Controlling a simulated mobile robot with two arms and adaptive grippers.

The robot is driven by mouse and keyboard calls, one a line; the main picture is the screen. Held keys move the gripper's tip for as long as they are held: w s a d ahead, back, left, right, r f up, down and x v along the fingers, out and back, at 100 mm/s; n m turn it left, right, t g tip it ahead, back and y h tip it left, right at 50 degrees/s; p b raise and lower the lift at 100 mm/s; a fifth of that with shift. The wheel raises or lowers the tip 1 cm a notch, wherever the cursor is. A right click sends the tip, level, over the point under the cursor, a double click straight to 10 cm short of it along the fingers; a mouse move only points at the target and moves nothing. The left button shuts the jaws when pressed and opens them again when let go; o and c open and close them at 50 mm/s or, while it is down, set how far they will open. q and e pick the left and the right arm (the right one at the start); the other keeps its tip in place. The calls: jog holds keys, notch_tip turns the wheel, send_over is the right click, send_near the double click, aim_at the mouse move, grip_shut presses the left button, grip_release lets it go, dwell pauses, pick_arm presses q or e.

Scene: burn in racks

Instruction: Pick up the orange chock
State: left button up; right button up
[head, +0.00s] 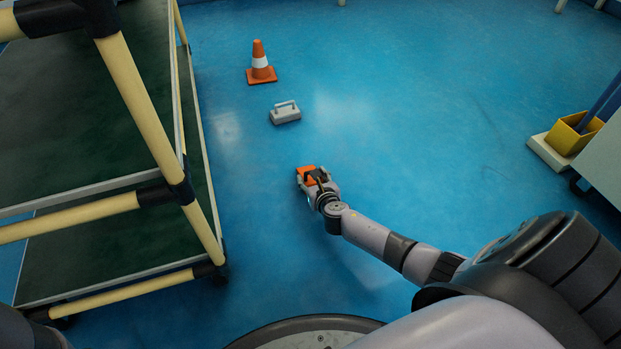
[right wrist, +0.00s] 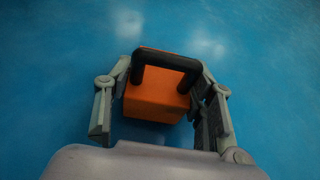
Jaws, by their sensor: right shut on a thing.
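The orange chock (head: 307,173) is low over or on the blue floor in the middle of the head view; I cannot tell whether it touches the floor. In the right wrist view the chock (right wrist: 156,99) shows its orange body and a black handle (right wrist: 166,62) on top. My right gripper (head: 311,178) is at the chock, shut on it, with a finger on each side in the right wrist view (right wrist: 160,118). The gripper partly hides the chock in the head view. My left gripper is not in view.
A grey block with a handle (head: 285,115) and an orange and white cone (head: 260,66) stand on the floor beyond the chock. A rack with cream posts (head: 140,100) fills the left. A yellow bucket (head: 570,135) is at the right. Floor (head: 420,110) between is clear.

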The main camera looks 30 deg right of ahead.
jog(key=c, duration=0.3)
jog(key=shift+c, duration=0.2)
jog(key=shift+r, duration=0.1)
